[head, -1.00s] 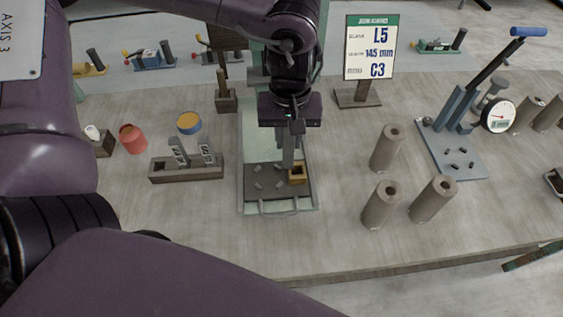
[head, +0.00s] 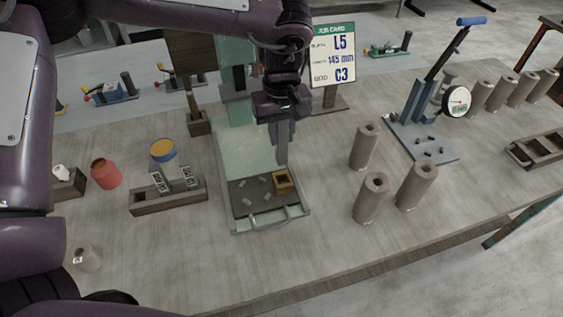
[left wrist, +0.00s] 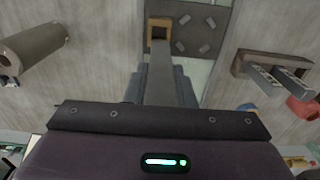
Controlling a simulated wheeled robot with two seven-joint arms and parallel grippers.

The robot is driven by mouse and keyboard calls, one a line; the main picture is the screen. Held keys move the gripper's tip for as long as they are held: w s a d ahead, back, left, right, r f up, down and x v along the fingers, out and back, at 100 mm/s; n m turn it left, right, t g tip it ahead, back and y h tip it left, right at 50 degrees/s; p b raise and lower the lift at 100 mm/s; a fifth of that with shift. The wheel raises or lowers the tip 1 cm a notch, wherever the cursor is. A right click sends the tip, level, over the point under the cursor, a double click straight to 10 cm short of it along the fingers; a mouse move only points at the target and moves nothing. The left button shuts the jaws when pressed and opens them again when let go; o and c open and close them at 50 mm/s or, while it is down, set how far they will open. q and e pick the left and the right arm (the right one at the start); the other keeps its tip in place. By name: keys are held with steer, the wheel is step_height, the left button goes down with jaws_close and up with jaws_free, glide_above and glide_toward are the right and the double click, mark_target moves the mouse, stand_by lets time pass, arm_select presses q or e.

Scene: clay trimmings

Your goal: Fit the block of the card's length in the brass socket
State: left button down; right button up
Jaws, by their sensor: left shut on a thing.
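My left gripper (head: 281,130) is shut on a long grey block (head: 282,154) that hangs down from it. The block's lower end is at the back edge of the square brass socket (head: 284,184) on the dark plate of the press-like stand. The left wrist view shows the block (left wrist: 166,85) between the fingers, its far end close by the socket (left wrist: 159,22), whose opening looks dark. I cannot tell whether the tip is inside. The card (head: 333,56) reads L5, 145 mm, C3. Two labelled grey blocks (head: 164,184) stand tilted in the wooden rack (head: 150,206). My right gripper is not seen.
Several brown hollow cylinders (head: 370,198) stand right of the stand. A blue lever device (head: 425,140) with a dial is behind them. The table's front is mostly clear.

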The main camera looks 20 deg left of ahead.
mark_target(283, 162)
arm_select(q)
steer(key=f, duration=0.5)
steer(key=shift+d+p, duration=0.2)
steer(key=shift+p, duration=0.15)
steer(key=shift+a+f, duration=0.1)
steer(key=shift+f, duration=0.4)
step_height(283, 162, down, 3)
steer(key=shift+f+p, duration=0.1)
steer(key=shift+p, duration=0.35)
steer(key=shift+f, duration=0.15)
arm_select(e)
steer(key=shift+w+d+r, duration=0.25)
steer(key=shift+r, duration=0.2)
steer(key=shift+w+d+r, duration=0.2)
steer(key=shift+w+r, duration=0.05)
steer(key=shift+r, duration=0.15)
arm_select(q)
steer(key=shift+f, duration=0.1)
steer(key=c, duration=1.2)
jaws_free()
steer(key=shift+c, duration=0.2)
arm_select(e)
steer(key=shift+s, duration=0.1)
